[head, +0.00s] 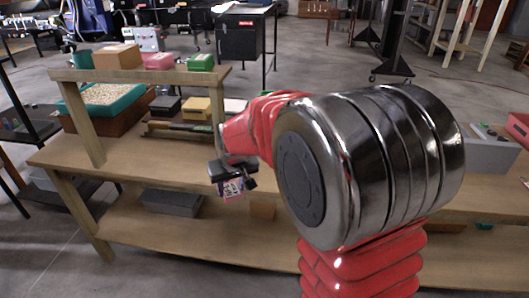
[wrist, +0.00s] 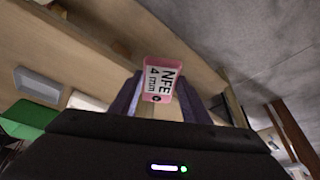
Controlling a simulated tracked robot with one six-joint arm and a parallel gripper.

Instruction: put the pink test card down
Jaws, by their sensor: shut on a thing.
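The pink test card (wrist: 160,80) is a small pink block with a white label reading "NFE 4 mm". In the wrist view it stands between the two dark fingers of my gripper (wrist: 157,98), which is shut on it. In the head view the card (head: 233,189) hangs below my gripper (head: 231,178), in front of the wooden bench (head: 130,160) near its front edge. It looks held in the air, clear of the top. The upper part of the card is hidden by the fingers in the head view.
A raised wooden shelf (head: 140,75) carries a brown box (head: 117,57), a pink box (head: 159,62) and a green box (head: 201,62). Behind my gripper are a teal tray (head: 130,101), a black box (head: 165,105) and a yellow box (head: 196,108). The bench front left is clear.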

